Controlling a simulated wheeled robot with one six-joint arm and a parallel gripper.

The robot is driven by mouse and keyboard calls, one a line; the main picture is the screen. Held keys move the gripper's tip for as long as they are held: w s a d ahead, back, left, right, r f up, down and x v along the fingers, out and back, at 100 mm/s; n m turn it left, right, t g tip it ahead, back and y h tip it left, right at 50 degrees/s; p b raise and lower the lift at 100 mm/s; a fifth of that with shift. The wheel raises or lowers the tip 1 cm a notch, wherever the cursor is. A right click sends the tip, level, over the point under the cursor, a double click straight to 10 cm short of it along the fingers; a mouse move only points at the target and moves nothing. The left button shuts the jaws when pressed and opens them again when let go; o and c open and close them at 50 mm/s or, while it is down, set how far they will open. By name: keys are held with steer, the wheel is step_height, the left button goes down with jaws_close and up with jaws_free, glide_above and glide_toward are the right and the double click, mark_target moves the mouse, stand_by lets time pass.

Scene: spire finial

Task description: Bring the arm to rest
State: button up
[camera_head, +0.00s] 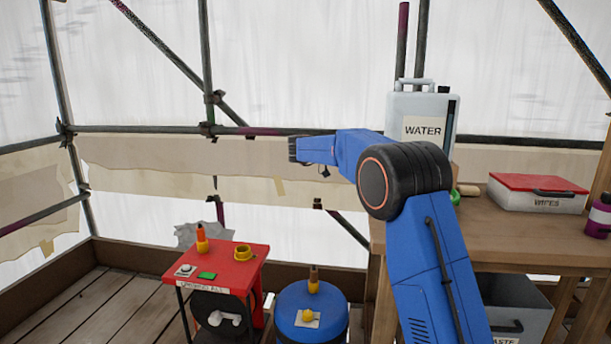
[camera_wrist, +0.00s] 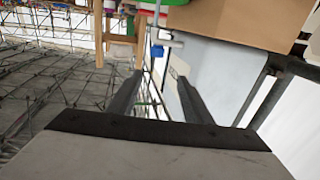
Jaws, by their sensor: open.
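My blue arm (camera_head: 432,262) rises from the lower right of the head view and bends at a black elbow. Its forearm reaches left, roughly level, above the floor and clear of the workbench. My gripper (camera_head: 294,149) is at the left end of the forearm, in front of the beige board, small and dark there. In the wrist view my gripper (camera_wrist: 158,95) shows two dark fingers spread apart with nothing between them. It touches nothing that I can make out.
A red stand (camera_head: 227,256) with a yellow ring and an orange-tipped item, and a blue drum (camera_head: 311,318), stand below. The workbench (camera_head: 480,226) at right holds a water container (camera_head: 420,108) and a wipes box (camera_head: 537,197). Scaffold poles (camera_head: 207,60) cross behind.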

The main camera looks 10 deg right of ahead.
step_height(320, 180, up, 14)
steer(key=d+n+t+y, duration=0.1)
steer(key=n+t+y, duration=0.2)
steer(key=n+t, duration=0.8)
steer(key=s+a+f+n+t+y, duration=0.2)
steer(key=s+a+n+t+y, duration=0.2)
steer(key=s+a+t+y, duration=0.65)
steer(key=s+d+f+n+g+y, duration=0.1)
steer(key=s+f+g, duration=0.7)
steer(key=s+f, duration=1.1)
steer(key=s+d+f+n+g+y, duration=0.2)
steer(key=s+f+g, duration=0.6)
steer(key=s+f, duration=1.1)
steer(key=s+d+y, duration=0.1)
steer(key=s, duration=0.5)
steer(key=shift+s+f+y, duration=0.2)
steer(key=shift+s+y, duration=0.15)
steer(key=shift+s, duration=0.05)
stand_by(0.4)
